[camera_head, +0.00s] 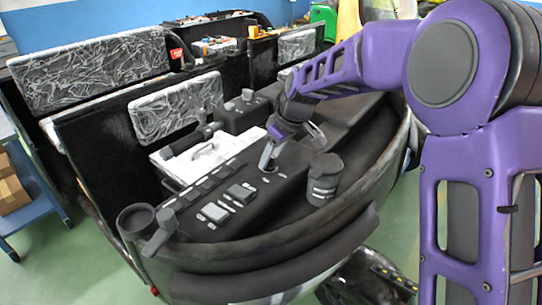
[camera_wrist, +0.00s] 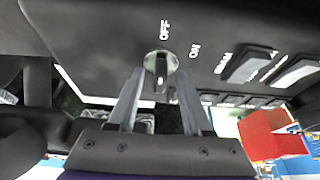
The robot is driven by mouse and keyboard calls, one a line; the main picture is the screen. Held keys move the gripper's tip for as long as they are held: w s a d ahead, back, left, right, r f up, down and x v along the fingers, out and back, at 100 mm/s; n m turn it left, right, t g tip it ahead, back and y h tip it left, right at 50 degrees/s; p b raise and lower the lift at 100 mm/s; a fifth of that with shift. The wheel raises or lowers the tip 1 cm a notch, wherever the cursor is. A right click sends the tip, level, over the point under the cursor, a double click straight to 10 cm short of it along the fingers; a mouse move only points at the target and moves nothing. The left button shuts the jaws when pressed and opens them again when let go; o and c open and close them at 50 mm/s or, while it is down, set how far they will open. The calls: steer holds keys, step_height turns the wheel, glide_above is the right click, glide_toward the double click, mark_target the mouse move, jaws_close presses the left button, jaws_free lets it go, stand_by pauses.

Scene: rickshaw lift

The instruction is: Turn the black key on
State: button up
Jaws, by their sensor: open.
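In the wrist view, a round pale metal key switch (camera_wrist: 161,63) sits in a black panel, with a narrow dark key standing in its middle. The key lines up roughly with the white OFF label (camera_wrist: 165,30); the ON label (camera_wrist: 195,51) is to its right. My gripper (camera_wrist: 160,74) is open, with one finger on each side of the key. Whether either finger touches it, I cannot tell. In the head view, my gripper (camera_head: 268,158) points down at the black console (camera_head: 240,190), and the key is hidden there.
Rocker switches (camera_head: 240,193) and a joystick (camera_head: 163,230) are to the left and front. A white panel (camera_head: 205,157) and upright plastic-covered seat backs (camera_head: 175,105) lie behind. Green floor is open at lower left.

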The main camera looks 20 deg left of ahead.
jaws_close()
stand_by(0.4)
steer(key=m, duration=0.2)
steer(key=m+t+h, duration=0.1)
steer(key=m, duration=0.1)
steer(key=m+t+b, duration=0.1)
steer(key=m, duration=0.1)
steer(key=shift+s+a+h, duration=0.2)
steer(key=shift+a+h, duration=0.05)
steer(key=shift+h, duration=0.05)
steer(key=m+h, duration=0.1)
steer(key=m, duration=0.2)
steer(key=m+h+b, duration=0.1)
steer(key=m, duration=0.1)
steer(key=shift+m+t, duration=0.4)
jaws_free()
